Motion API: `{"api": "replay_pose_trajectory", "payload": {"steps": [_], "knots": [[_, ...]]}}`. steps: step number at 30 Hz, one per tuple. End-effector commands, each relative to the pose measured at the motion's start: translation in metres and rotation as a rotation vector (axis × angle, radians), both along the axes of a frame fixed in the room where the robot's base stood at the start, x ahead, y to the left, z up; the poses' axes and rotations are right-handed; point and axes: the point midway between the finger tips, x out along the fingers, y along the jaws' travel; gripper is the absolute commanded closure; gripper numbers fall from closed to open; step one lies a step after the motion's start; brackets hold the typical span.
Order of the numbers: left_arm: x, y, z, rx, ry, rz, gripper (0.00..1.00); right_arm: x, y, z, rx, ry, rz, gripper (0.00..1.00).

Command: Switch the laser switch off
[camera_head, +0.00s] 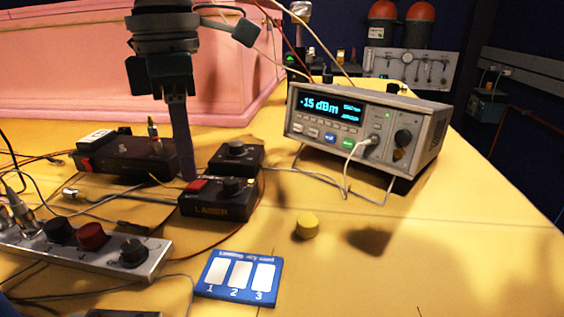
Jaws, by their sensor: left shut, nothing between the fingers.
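A black box labelled "LASER" (222,210) sits on the yellow table, with a red switch (197,186) at its left and a dark knob at its right. My left gripper (187,178) reaches down from above, shut and empty. Its fingertips are at the upper left edge of the red switch. I cannot tell whether they touch it, and they hide a little of the box's back left corner. My right gripper is not in view.
A meter reading "-15 dBm" (366,129) stands to the right, cabled. Another black box (236,157) sits behind the laser box. The front right table is clear.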

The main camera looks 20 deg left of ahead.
Motion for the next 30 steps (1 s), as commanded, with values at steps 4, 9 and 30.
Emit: {"api": "replay_pose_trajectory", "payload": {"steps": [4,9,30], "knots": [[0.0,0.0,-0.003,0.0,0.0,0.0,1.0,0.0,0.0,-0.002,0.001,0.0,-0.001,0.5],[0.0,0.0,-0.006,0.0,0.0,0.0,1.0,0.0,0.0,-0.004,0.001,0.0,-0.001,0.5],[0.0,0.0,-0.016,0.0,0.0,0.0,1.0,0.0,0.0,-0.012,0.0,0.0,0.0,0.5]]}}
